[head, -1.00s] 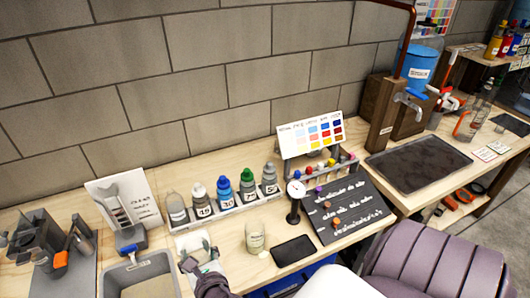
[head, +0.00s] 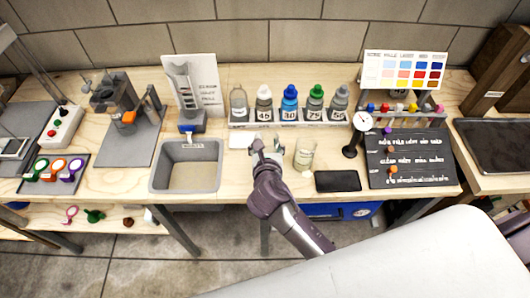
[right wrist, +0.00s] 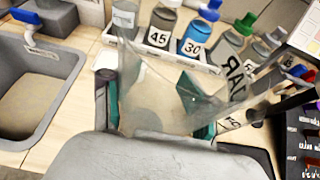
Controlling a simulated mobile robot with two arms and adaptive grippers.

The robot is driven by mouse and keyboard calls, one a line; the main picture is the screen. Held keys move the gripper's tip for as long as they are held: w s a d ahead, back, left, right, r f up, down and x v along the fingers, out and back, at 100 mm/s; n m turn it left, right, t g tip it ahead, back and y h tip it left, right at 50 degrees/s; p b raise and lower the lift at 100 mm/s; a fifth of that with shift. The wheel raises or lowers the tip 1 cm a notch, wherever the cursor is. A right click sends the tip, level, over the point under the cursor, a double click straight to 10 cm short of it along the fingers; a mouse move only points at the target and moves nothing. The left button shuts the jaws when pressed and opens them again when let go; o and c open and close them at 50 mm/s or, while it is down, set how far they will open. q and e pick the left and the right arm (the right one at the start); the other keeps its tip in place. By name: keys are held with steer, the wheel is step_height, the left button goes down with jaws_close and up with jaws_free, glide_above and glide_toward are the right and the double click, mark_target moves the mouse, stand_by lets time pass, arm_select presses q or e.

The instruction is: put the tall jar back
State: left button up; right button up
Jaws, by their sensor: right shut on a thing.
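My right gripper (head: 267,148) is over the bench, in front of the bottle rack. In the right wrist view its teal finger pads (right wrist: 190,88) are shut on a clear, see-through jar (right wrist: 160,95) with large dark lettering on its side. In the head view the held jar is hard to make out against the bench. A pale glass jar (head: 304,155) stands upright on the bench just right of the gripper, apart from it. I cannot tell from its outline which of the two is taller. My left gripper is not in view.
A white rack (head: 290,122) holds a row of bottles behind the gripper. A grey sink (head: 187,166) is to the left. A black pad (head: 338,181), a dial gauge (head: 361,121) and a dark chart board (head: 412,157) are to the right. A white pad (head: 241,140) lies near the rack.

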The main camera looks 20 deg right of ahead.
steer(key=shift+w+a+f, duration=0.15)
steer(key=shift+w+f, duration=0.05)
steer(key=shift+w, duration=0.15)
steer(key=shift+w+f, duration=0.1)
steer(key=shift+f, duration=1.95)
steer(key=shift+f, duration=0.2)
steer(key=o, duration=1.4)
steer(key=shift+r, duration=0.1)
